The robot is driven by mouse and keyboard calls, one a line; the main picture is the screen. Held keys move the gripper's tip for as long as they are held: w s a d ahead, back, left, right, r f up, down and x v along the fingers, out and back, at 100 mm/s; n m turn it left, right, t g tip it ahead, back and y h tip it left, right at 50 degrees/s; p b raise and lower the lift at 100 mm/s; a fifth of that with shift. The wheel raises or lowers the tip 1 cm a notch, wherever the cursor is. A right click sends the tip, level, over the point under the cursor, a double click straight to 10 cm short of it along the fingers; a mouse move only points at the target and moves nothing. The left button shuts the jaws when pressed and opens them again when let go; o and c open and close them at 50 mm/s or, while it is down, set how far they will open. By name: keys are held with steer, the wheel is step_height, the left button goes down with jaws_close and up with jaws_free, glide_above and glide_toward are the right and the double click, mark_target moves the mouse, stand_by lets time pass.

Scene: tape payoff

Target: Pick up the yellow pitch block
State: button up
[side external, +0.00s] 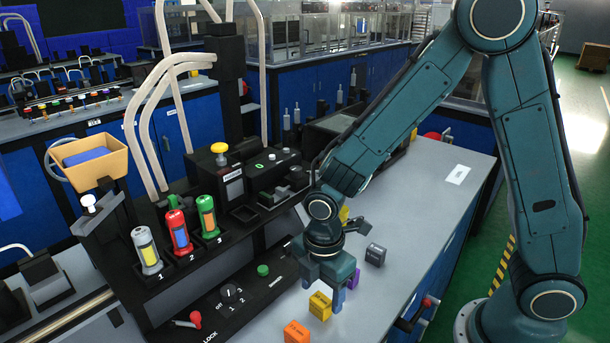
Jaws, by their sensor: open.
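A yellow block (320,306) with dark lettering, too small to read, stands on the grey bench top near its front. My gripper (323,290) points down just behind and above this block, with its fingers apart and nothing seen between them. One finger shows close to the right of the yellow block; whether it touches cannot be told. Another yellow piece (344,213) shows partly behind my wrist, mostly hidden.
An orange block (297,332) stands nearer the camera. A purple block (353,279) and a dark grey block (375,254) are to the right. A black control panel (240,299) with knobs lies left. The bench top (425,215) is clear at right.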

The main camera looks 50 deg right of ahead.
mark_target(321, 299)
steer(key=shift+f, duration=1.05)
steer(key=c, duration=1.3)
steer(key=shift+r, duration=0.2)
step_height(321, 299, up, 20)
steer(key=shift+f, duration=0.15)
